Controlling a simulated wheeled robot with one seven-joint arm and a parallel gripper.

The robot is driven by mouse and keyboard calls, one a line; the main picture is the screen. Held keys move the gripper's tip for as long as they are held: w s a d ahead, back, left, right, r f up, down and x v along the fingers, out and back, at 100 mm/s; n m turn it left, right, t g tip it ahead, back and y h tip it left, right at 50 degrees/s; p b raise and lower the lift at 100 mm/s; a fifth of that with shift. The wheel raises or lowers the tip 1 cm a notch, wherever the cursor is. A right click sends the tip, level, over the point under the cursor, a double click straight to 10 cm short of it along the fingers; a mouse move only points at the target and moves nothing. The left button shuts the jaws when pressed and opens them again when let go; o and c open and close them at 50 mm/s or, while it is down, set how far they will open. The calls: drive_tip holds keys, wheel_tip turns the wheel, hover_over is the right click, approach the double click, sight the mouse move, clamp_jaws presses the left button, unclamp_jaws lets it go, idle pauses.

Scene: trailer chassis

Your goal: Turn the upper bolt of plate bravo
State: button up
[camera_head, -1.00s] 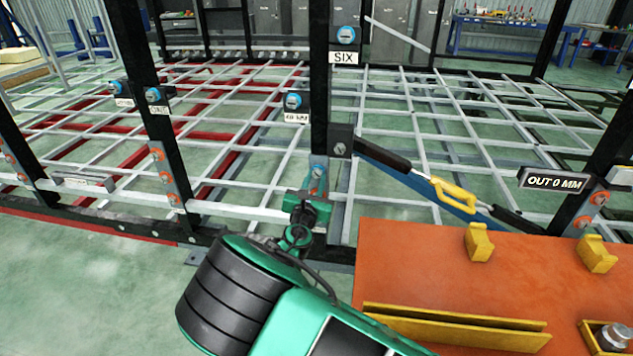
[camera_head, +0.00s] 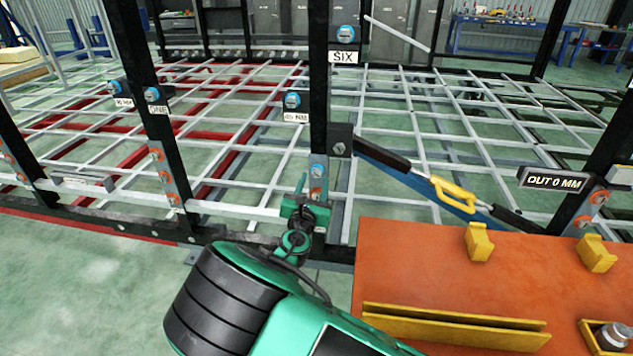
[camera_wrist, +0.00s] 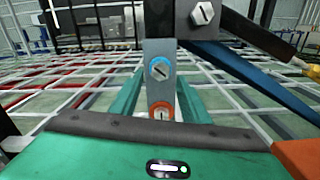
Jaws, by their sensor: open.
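A grey plate (camera_head: 319,180) is fixed low on the black post marked SIX; no name is readable on it. Its upper bolt (camera_head: 317,173) has a blue ring and its lower bolt an orange ring. In the wrist view, the same plate (camera_wrist: 158,88) shows the blue-ringed upper bolt (camera_wrist: 160,69) above the orange-ringed lower bolt (camera_wrist: 161,111). My green gripper (camera_head: 302,207) is open and empty in front of the post. In the wrist view, its fingers (camera_wrist: 160,102) lie either side of the plate's lower part, below the upper bolt. Contact cannot be judged.
A blue diagonal brace (camera_head: 415,185) with a yellow handle (camera_head: 453,196) runs right from the post. An orange bench (camera_head: 400,270) with yellow blocks stands at the front right.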

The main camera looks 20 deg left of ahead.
drive_tip(key=s, duration=0.8)
drive_tip(key=shift+s+d, duration=0.3)
drive_tip(key=shift+d, duration=0.05)
